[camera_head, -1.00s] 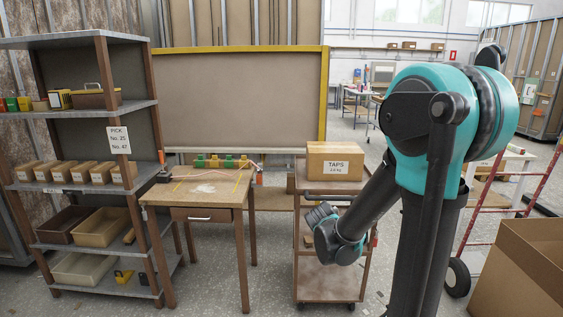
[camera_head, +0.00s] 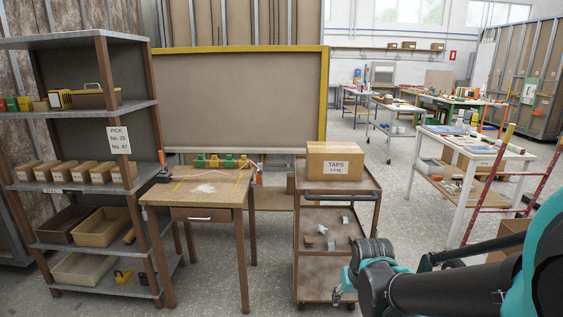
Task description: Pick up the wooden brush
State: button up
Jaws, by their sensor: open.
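No object is clear enough to name surely as the wooden brush. A small brown piece (camera_head: 309,240), possibly the brush, lies at the left of the cart's middle shelf, with small grey pieces (camera_head: 346,221) beside it. The brown metal cart (camera_head: 325,275) stands right of the wooden table. My gripper (camera_head: 343,287) is low, in front of the cart's lower right part in the picture, apart from the small pieces. It is open, and nothing shows in it. My wrist hides part of the cart's right side.
A cardboard box marked TAPS (camera_head: 335,161) sits on the cart's top. The wooden table (camera_head: 205,190) and a shelf rack (camera_head: 100,140) with boxes and bins stand to the left. A red ladder (camera_head: 535,185) and a white workbench (camera_head: 455,170) are at right. Floor between them is open.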

aim_at(130, 238)
jog(key=u, duration=1.35)
